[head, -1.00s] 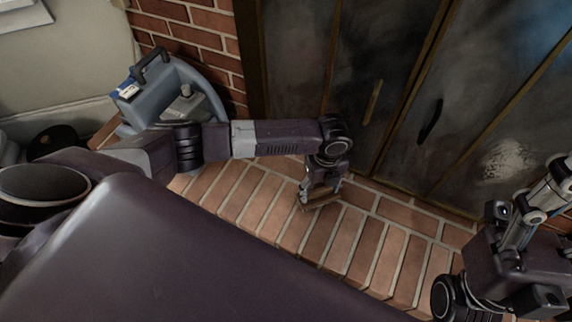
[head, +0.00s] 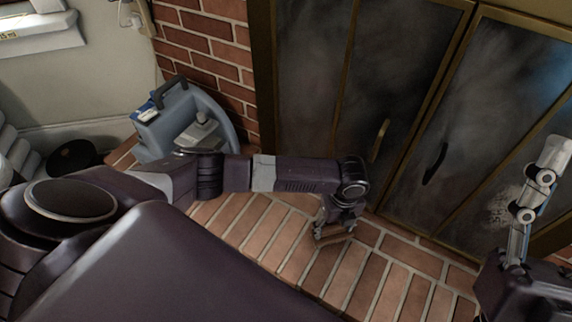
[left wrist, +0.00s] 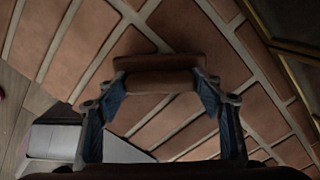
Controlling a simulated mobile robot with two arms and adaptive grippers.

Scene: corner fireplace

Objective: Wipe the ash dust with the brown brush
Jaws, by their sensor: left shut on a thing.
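The brown brush (head: 334,238) is a small brown block held between the fingertips of my left gripper (head: 336,226), low over the brick hearth (head: 265,232) in front of the fireplace doors. In the left wrist view the brush (left wrist: 158,76) lies crosswise between both blue-padded fingers, with bricks behind it. I cannot tell whether it touches the bricks. A pale, dusty patch (head: 502,205) shows on the right dark glass door; whether it is ash or a reflection is unclear. My right arm is at the right edge, and the state of its gripper is unclear.
A grey-blue box with a handle (head: 178,125) stands at the left end of the hearth, by the brick wall (head: 212,50). The smoky glass doors (head: 400,75) are shut and have projecting handles (head: 380,138). The bricks around the brush look clear.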

